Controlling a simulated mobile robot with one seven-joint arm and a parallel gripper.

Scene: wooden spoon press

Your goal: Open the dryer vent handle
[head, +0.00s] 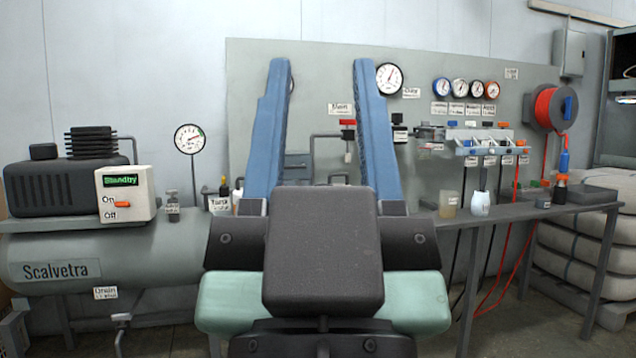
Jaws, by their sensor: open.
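My gripper (322,68) rises in the middle foreground of the head view. Its two long blue fingers are spread wide apart, with nothing between their tips, in front of the grey panel (500,55). A red handle (347,122) under a label that seems to read "Main" shows between the fingers. A small black-topped fitting (399,119) with a label below it sits just right of the right finger. I cannot tell which part is the dryer vent handle; most labels are too small to read, and the fingers and the dark gripper body hide part of the panel and bench.
At left stands a compressor tank (150,262) with a switch box (125,194) showing "Standby". Several coloured valves (487,146) and gauges line the right of the panel. A bench (520,211) carries a cup (480,203) and a jar (448,203). A red hose reel (552,108) hangs at right.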

